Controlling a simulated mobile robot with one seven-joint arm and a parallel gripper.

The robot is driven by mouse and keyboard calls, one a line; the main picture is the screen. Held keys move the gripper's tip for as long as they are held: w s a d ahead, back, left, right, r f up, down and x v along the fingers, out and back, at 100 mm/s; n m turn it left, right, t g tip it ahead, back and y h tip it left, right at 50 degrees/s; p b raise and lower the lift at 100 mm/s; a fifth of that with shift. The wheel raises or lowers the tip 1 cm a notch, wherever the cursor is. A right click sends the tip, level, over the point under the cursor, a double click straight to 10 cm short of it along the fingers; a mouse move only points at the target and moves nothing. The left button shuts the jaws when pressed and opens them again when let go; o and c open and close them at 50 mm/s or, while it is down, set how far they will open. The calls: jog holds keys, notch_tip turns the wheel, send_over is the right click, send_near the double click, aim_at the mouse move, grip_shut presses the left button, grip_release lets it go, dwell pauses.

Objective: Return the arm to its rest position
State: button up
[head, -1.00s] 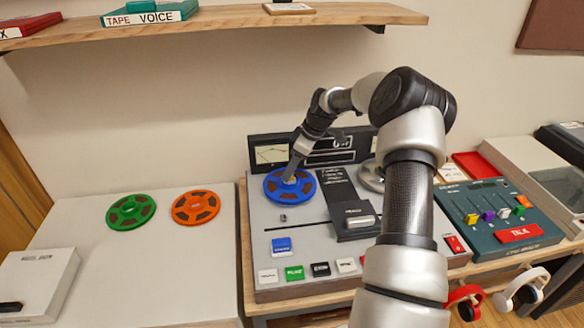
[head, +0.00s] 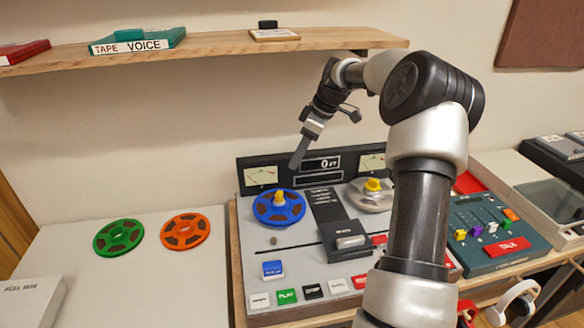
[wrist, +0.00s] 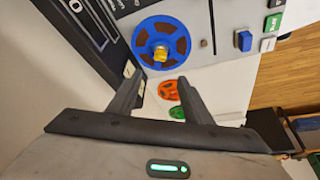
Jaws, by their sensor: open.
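My gripper (head: 297,160) is in the air above the tape deck (head: 300,244), up and to the right of the blue reel (head: 279,208). In the wrist view my gripper (wrist: 158,88) has its two fingers apart with nothing between them. The blue reel (wrist: 143,31) lies flat on the deck's left spindle, its yellow hub showing, beyond the fingertips and apart from them. My arm reaches up from the lower right and bends over the deck.
A silver reel (head: 356,200) sits on the deck's right side. Green (head: 118,237) and orange (head: 185,231) reels lie on the white table at left. A wooden shelf (head: 230,42) overhangs behind. A talk console (head: 490,235) stands at right. Air above the white table is free.

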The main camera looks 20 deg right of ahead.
jog(key=shift+v, duration=1.05)
